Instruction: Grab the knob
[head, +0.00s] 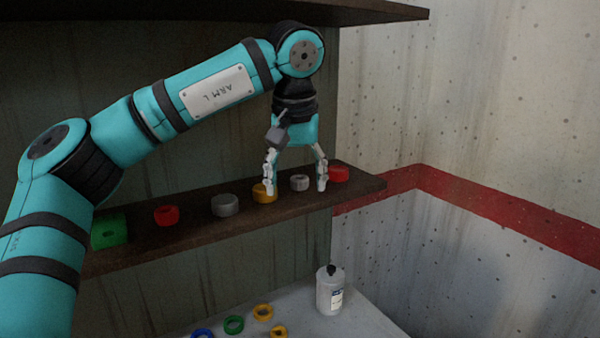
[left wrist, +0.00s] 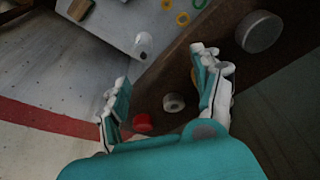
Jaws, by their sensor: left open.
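A small light-grey knob (head: 299,183) with a hole in its face sits on the dark wooden shelf (head: 240,228). My left gripper (head: 296,190) is open, pointing down, with one finger to each side of the knob in the head view. In the left wrist view the knob (left wrist: 174,103) shows between the spread fingers (left wrist: 162,68), and nothing is gripped. I cannot tell how far the fingertips are from the shelf. My right gripper is not in view.
A grey cylinder (head: 225,205), red ring (head: 166,215) and green block (head: 108,232) stand leftward. Below are a bottle (head: 329,292) and several rings.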

